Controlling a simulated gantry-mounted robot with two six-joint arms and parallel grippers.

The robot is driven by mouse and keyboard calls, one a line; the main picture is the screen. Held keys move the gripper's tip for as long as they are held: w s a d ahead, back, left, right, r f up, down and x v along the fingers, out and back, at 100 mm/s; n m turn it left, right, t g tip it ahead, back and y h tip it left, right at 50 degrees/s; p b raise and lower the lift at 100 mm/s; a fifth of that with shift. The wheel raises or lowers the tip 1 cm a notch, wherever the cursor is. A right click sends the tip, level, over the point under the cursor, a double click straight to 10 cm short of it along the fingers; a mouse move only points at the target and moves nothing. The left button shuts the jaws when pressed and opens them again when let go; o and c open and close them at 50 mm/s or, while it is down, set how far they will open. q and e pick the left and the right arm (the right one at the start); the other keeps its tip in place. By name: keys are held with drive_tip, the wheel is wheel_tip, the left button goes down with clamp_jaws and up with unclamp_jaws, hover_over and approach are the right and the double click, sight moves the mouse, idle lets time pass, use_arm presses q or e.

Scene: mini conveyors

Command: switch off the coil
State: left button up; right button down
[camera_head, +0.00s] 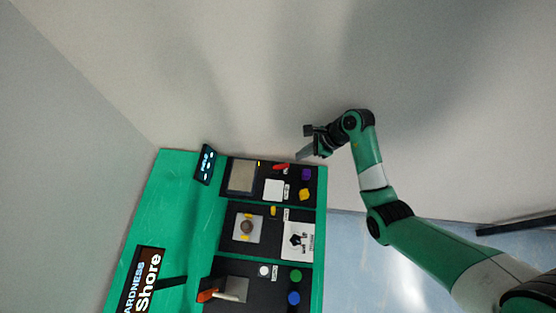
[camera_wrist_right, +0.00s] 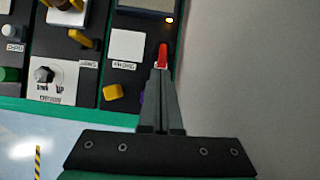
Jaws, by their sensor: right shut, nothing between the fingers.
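A green bench holds dark panels; I cannot tell for sure which part is the coil. On the top panel in the head view a red lever (camera_head: 280,167) stands by a small lit yellow lamp (camera_head: 258,163). The same gripper (camera_wrist_right: 161,75) partly hides the lever's base; contact is unclear. My left gripper is out of view.
A white plate (camera_head: 273,189), a purple block (camera_head: 306,174) and a yellow block (camera_head: 305,194) are close to the lever. A dark sign (camera_head: 143,280) stands at the lower left. The wall side is clear.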

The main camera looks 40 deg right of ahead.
sight(281, 167)
drive_tip(key=shift+m, duration=0.3)
drive_tip(key=f+b, duration=0.1)
drive_tip(key=f, duration=0.2)
drive_tip(key=w+f+b, duration=0.1)
drive_tip(key=f+b, duration=0.1)
drive_tip(key=f, duration=0.2)
drive_tip(key=w+a+f+b, duration=0.1)
drive_tip(key=f, duration=0.3)
drive_tip(key=shift+f, duration=0.15)
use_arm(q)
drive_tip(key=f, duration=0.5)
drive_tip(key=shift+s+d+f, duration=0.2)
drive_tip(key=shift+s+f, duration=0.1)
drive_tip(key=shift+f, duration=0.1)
use_arm(e)
drive_tip(key=shift+d, duration=0.1)
